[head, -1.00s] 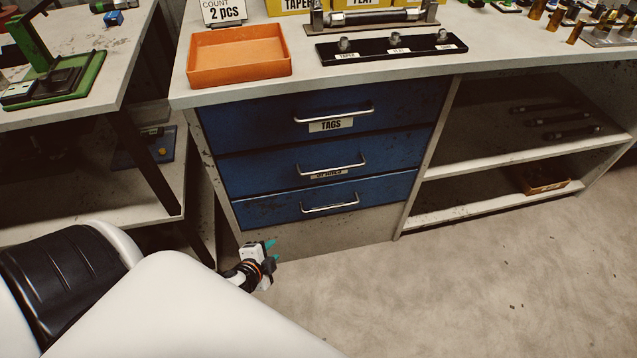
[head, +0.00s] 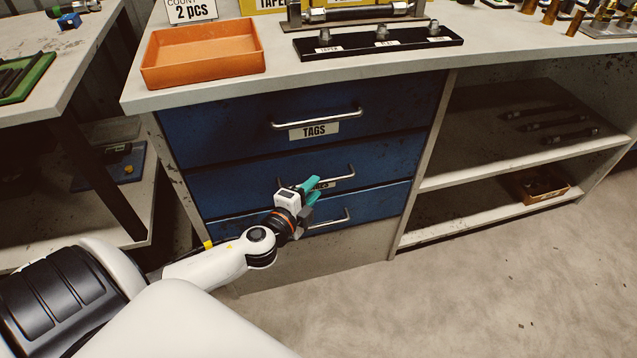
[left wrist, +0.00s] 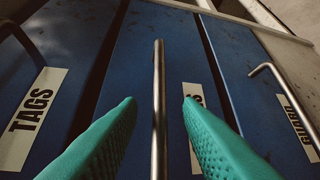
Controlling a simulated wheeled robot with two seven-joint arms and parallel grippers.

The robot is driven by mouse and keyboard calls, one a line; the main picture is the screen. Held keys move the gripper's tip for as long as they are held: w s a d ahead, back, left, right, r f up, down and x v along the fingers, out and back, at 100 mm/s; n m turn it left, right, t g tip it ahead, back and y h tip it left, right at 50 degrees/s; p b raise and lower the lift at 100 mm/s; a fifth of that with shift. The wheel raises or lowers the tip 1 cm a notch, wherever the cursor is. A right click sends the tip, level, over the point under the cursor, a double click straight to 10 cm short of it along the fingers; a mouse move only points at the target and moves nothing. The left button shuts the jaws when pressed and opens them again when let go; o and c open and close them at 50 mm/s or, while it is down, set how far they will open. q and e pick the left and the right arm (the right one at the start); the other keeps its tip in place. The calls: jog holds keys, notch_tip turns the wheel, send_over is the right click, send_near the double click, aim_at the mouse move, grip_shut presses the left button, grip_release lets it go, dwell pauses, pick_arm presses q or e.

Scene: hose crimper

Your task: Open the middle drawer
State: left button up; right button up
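The blue middle drawer (head: 235,185) is closed, between the drawer labelled TAGS (head: 220,130) and the bottom drawer (head: 385,200). Its metal bar handle (head: 340,176) is partly hidden by my left gripper (head: 314,190) in the head view. In the left wrist view the middle handle (left wrist: 159,100) runs between the two teal fingers of my left gripper (left wrist: 158,115). The fingers are apart, one on each side of the bar, with gaps between them and it. The middle drawer's label is partly covered by a finger. My right gripper is not in view.
An orange tray (head: 205,72) and a black rack (head: 380,42) stand on the worktop above. The bottom drawer's handle (left wrist: 285,95) lies beside the right finger in the wrist view. Open shelves (head: 490,170) are to the right. The floor (head: 470,290) in front is mostly clear.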

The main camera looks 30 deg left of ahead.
aim_at(319, 184)
pick_arm(q)
jog(key=shift+w+a+f, duration=0.1)
jog(key=shift+w+f, duration=0.05)
jog(key=shift+w, duration=0.75)
jog(key=shift+w+f, duration=0.1)
jog(key=shift+w, duration=0.75)
grip_shut()
